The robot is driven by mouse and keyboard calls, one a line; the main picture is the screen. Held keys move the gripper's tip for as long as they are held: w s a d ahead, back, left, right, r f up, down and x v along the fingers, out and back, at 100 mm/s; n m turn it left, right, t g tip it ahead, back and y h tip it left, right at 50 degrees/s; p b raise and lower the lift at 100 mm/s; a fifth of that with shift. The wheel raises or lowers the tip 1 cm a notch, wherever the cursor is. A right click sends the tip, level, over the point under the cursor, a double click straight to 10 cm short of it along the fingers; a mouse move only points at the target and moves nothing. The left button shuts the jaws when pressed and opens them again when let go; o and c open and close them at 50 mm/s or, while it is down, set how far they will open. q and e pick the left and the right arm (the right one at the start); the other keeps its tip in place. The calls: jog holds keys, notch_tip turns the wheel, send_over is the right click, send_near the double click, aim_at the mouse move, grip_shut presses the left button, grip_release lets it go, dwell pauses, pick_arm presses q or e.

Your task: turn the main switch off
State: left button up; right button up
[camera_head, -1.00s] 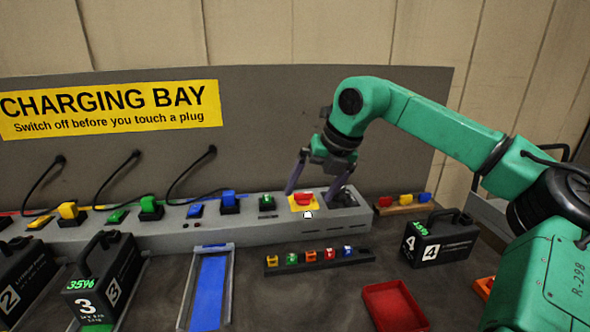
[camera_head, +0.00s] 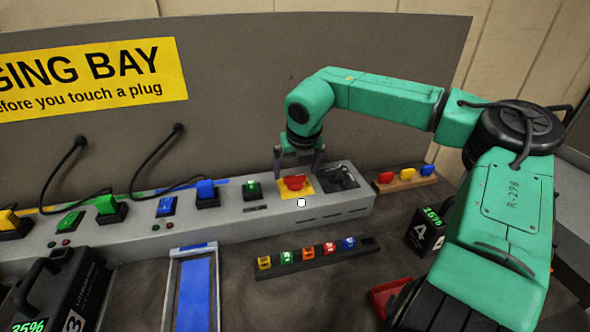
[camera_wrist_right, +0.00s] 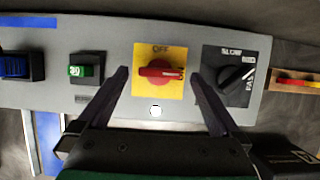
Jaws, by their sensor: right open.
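The main switch is a red rotary handle (camera_head: 294,183) on a yellow plate (camera_head: 307,187) on top of the grey charging bench. In the right wrist view the red handle (camera_wrist_right: 160,72) lies crosswise on its yellow plate (camera_wrist_right: 146,90), with OFF printed at the plate's upper edge. My right gripper (camera_head: 301,172) is over the switch. In the right wrist view its two fingers (camera_wrist_right: 160,82) are open, one on each side of the plate, with nothing between them but the switch below. I cannot tell whether they touch it. My left gripper is in neither view.
A black selector knob (camera_wrist_right: 236,78) sits right of the switch, and a small green switch (camera_head: 252,188) left of it. A rack of coloured tags (camera_head: 308,254) lies in front of the bench.

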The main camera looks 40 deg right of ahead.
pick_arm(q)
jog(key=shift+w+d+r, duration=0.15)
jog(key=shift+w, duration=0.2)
pick_arm(e)
jog(key=shift+x, duration=0.9)
jog(key=shift+c, duration=0.3)
jog(key=c, duration=1.3)
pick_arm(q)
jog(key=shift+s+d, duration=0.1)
pick_arm(e)
jog(key=shift+o, duration=0.2)
